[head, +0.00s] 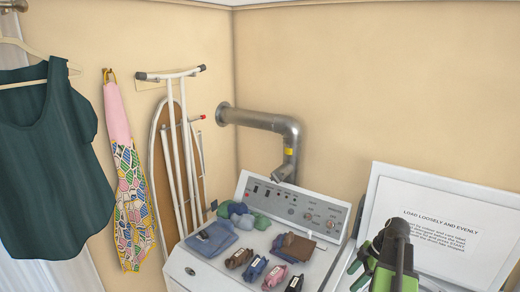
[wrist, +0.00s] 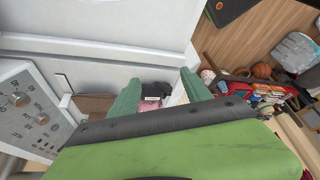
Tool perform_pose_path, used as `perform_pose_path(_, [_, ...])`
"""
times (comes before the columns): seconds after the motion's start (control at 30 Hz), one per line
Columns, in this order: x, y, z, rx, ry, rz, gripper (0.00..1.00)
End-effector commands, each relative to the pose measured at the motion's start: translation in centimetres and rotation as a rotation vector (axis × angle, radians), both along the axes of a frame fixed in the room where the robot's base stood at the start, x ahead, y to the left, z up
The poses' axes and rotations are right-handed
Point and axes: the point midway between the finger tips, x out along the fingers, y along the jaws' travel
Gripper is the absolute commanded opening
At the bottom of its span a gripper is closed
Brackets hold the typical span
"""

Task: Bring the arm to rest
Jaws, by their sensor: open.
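My gripper (wrist: 158,84) shows in the wrist view with its two green fingers spread apart. The gap between them holds nothing that I can make out; a pink item and a brown item show beyond it. In the head view, my green and black arm end (head: 396,256) is at the lower right, in front of the raised white lid. The fingertips are hard to make out there.
A white machine (head: 205,270) carries folded cloths (head: 212,238) and several small dark and pink items. A raised lid (head: 450,192) with a printed notice stands at right. A metal duct (head: 260,120), ironing board (head: 160,150), apron (head: 130,185) and green top (head: 45,160) line the walls.

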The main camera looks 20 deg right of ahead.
Motion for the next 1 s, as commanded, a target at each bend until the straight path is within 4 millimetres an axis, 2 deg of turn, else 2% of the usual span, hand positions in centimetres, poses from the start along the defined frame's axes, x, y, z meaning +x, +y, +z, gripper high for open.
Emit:
perform_pose_path(0.03, [2.4,4.0,-2.0,-0.009,0.008,0.081,0.57])
perform_pose_path(0.07, [3.7,6.3,-2.7,-0.014,0.015,0.119,0.57])
perform_pose_path(0.1, [5.2,9.5,-3.5,-0.022,0.028,0.162,0.57])
perform_pose_path(0.17, [7.1,14.2,-4.8,-0.037,0.055,0.208,0.57])
perform_pose_path(0.2, [8.0,17.5,-5.7,-0.049,0.076,0.226,0.57])
perform_pose_path(0.23, [8.6,19.8,-6.4,-0.059,0.093,0.233,0.57])
perform_pose_path(0.3, [9.4,24.9,-7.7,-0.085,0.134,0.227,0.57])
perform_pose_path(0.4, [9.6,31.0,-9.2,-0.127,0.186,0.180,0.57])
perform_pose_path(0.53, [9.0,37.3,-11.0,-0.188,0.246,0.045,0.57])
perform_pose_path(0.6, [8.5,39.4,-11.6,-0.218,0.271,-0.070,0.57])
perform_pose_path(0.7, [7.9,40.4,-11.9,-0.247,0.300,-0.271,0.57])
perform_pose_path(0.9, [7.5,38.6,-11.8,-0.255,0.336,-0.739,0.57])
perform_pose_path(1.0, [7.8,38.2,-11.8,-0.239,0.349,-0.917,0.57])
